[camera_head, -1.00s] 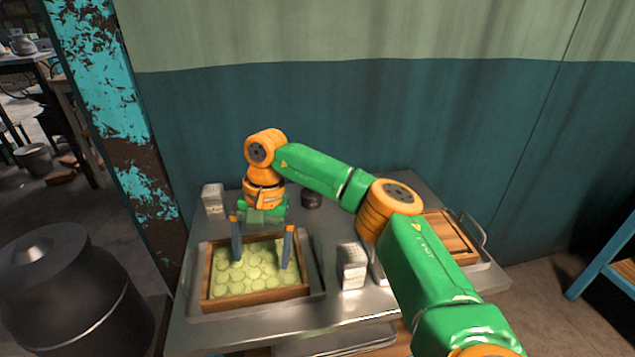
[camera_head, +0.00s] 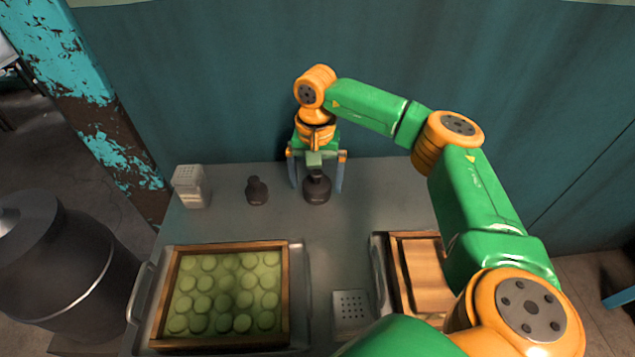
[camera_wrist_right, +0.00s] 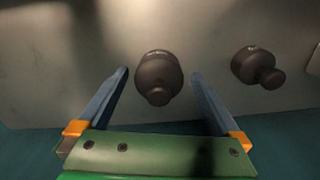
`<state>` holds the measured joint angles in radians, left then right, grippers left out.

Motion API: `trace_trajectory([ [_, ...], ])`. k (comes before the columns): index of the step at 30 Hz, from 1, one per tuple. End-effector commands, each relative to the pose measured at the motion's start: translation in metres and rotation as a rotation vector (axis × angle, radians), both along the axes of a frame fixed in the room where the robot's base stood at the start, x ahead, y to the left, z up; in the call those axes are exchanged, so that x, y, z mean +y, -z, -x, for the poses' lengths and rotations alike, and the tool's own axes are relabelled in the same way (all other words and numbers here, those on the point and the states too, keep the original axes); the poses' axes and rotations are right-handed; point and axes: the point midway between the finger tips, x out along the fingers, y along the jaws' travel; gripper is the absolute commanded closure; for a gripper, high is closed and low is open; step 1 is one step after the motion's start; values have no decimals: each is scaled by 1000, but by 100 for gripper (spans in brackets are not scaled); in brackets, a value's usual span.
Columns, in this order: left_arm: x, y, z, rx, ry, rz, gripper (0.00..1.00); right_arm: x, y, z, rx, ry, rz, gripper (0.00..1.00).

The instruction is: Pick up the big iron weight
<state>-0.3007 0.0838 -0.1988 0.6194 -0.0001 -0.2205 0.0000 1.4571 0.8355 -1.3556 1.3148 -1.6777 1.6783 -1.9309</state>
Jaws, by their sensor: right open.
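The big iron weight (camera_head: 317,190) is dark, with a narrower knob on top. It stands upright near the back of the metal table. My right gripper (camera_head: 316,188) is open above it, pointing down, with one blue finger on each side of the weight. In the right wrist view the big weight (camera_wrist_right: 158,72) sits between the spread fingertips (camera_wrist_right: 158,74), with a gap on both sides. A smaller dark weight (camera_head: 257,191) stands to its left; it also shows in the wrist view (camera_wrist_right: 252,63). My left gripper is not in view.
A wooden frame (camera_head: 285,290) holding pale green rounds lies on a tray at the front left. A pale perforated block (camera_head: 190,187) stands at the back left, another (camera_head: 351,312) at the front. A wooden box (camera_head: 425,270) lies at the right. A wall rises behind.

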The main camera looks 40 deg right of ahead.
Motion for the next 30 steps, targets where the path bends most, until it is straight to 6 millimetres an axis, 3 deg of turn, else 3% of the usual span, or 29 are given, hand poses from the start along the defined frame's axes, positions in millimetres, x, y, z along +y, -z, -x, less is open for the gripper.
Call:
trace_trajectory([
  [3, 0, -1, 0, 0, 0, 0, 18, 0, 13, 0, 2, 1, 1, 0],
  [9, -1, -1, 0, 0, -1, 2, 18, 0, 14, 0, -1, 2, 0, 0],
  [20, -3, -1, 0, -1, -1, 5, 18, 0, 14, 0, -1, 2, 0, 97],
  [30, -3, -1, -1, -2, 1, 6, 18, 0, 12, -1, -3, 2, 0, 100],
])
